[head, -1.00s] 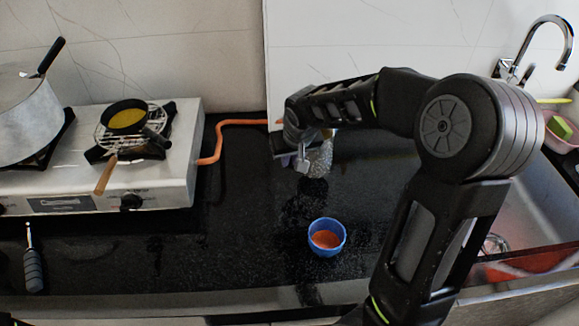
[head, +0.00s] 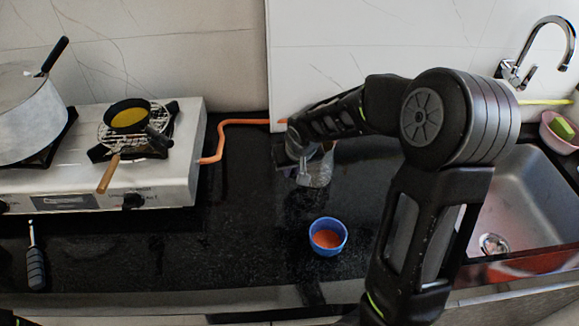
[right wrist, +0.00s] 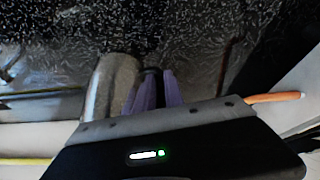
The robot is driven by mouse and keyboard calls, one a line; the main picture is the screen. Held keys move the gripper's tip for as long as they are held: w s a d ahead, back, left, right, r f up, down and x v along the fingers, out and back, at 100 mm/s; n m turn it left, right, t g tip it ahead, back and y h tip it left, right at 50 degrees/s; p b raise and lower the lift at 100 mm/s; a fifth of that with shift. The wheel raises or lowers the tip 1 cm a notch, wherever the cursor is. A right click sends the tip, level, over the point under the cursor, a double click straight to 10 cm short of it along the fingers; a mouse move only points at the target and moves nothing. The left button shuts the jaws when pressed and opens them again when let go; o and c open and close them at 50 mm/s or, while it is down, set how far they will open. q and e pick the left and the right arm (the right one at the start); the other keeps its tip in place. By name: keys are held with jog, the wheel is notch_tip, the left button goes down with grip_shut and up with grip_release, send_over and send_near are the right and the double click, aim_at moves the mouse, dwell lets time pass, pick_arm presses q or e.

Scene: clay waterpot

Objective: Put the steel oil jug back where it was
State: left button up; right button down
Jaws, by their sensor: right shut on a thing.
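The steel oil jug (head: 319,170) is a shiny grey metal vessel over the back middle of the black counter, right of the stove. My right gripper (head: 299,168) is at its left side, partly covered by my own wrist. In the right wrist view the two purple fingers of the gripper (right wrist: 155,91) are close together beside the jug body (right wrist: 112,84), shut on a dark narrow part that looks like its handle. The jug looks roughly upright. I cannot tell whether its base touches the counter. My left gripper is not in view.
A blue bowl (head: 328,237) with orange contents stands in front of the jug. A stove (head: 165,188) with a small pan (head: 128,117) and a large pot (head: 28,115) is left. An orange hose (head: 222,137) runs along the back. A sink (head: 525,205) is right.

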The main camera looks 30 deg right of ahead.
jog(key=c, duration=1.4)
grip_release()
jog(key=shift+f, duration=0.1)
jog(key=shift+c, duration=0.2)
jog(key=shift+r, duration=0.4)
jog(key=v, duration=1.1)
jog(key=shift+s+r, duration=0.2)
jog(key=shift+r, duration=0.05)
